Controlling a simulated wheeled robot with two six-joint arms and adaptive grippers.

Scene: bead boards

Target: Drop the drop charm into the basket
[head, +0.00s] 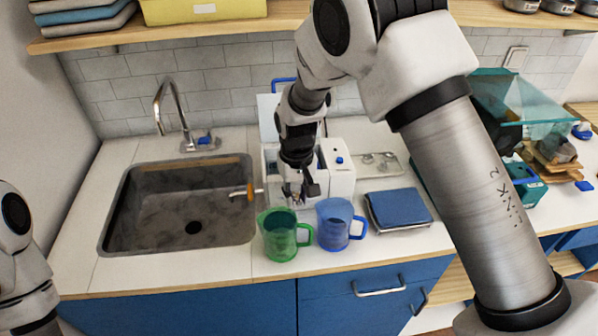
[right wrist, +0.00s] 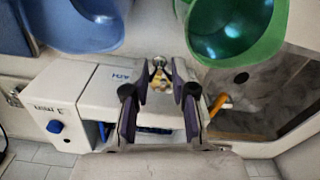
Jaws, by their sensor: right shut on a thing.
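My right gripper (head: 298,190) points down in front of the white machine, behind the green and blue pitchers. In the right wrist view its purple-padded fingers (right wrist: 160,82) are close together around a small shiny metallic and yellowish thing (right wrist: 160,76). The thing is too small to tell for sure that it is the drop charm. I cannot make out a basket in either view. My left arm shows only at the left edge, and its gripper is out of view.
The green pitcher (head: 279,240) and blue pitcher (head: 334,226) stand near the counter's front edge. The white machine (head: 338,178) stands behind them. A sink (head: 140,222) lies to the left, a blue-topped scale (head: 399,208) to the right. A shelf (head: 240,25) runs above.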

